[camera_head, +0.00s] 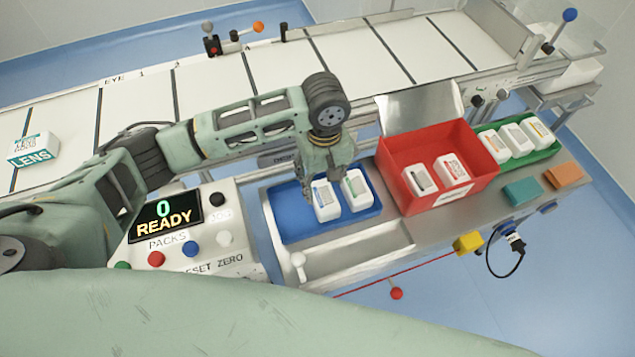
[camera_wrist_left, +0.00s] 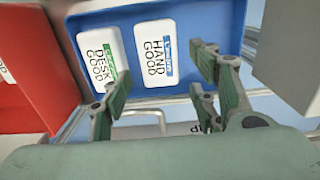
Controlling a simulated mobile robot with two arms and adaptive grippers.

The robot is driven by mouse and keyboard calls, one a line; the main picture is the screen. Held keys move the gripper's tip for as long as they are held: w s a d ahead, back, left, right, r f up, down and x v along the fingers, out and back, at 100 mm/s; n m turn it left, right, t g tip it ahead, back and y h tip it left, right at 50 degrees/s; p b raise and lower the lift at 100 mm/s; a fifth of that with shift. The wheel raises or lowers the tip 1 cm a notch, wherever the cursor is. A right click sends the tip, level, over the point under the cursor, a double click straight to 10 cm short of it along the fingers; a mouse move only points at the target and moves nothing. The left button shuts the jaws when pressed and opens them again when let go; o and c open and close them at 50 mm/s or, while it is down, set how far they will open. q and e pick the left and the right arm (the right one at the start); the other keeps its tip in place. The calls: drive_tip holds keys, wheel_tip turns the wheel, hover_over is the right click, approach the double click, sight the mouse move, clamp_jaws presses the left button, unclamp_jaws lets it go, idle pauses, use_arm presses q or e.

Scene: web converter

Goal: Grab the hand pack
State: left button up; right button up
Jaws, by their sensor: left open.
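The hand pack (camera_head: 326,201) is a white pack with a blue-edged label, standing in the blue tray (camera_head: 290,226). In the left wrist view the hand pack (camera_wrist_left: 158,52) reads "HAND GOOD". A white desk pack (camera_head: 356,190) with a green mark stands beside it; in the left wrist view the desk pack (camera_wrist_left: 103,56) reads "DESK GOOD". My left gripper (camera_head: 323,176) is open, above the blue tray by the hand pack's far end. In the left wrist view the fingers of the left gripper (camera_wrist_left: 163,72) are apart with nothing held. My right gripper is not in view.
A red bin (camera_head: 405,195) with a raised lid holds two packs right of the blue tray. A green tray (camera_head: 552,150) with several packs lies beyond. A control panel (camera_head: 190,225) reads "0 READY". A conveyor (camera_head: 220,75) runs behind.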

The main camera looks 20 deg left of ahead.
sight(324, 196)
use_arm(q)
drive_tip(key=shift+f, duration=0.45)
drive_tip(key=f, duration=0.3)
drive_tip(key=shift+s+d+f, duration=0.3)
drive_tip(key=shift+f, duration=0.1)
wheel_tip(324, 196, down, 2)
drive_tip(key=shift+w+f, duration=0.1)
drive_tip(key=shift+f, duration=0.3)
drive_tip(key=shift+c, duration=0.5)
drive_tip(key=c, duration=0.9)
drive_tip(key=shift+r, duration=0.1)
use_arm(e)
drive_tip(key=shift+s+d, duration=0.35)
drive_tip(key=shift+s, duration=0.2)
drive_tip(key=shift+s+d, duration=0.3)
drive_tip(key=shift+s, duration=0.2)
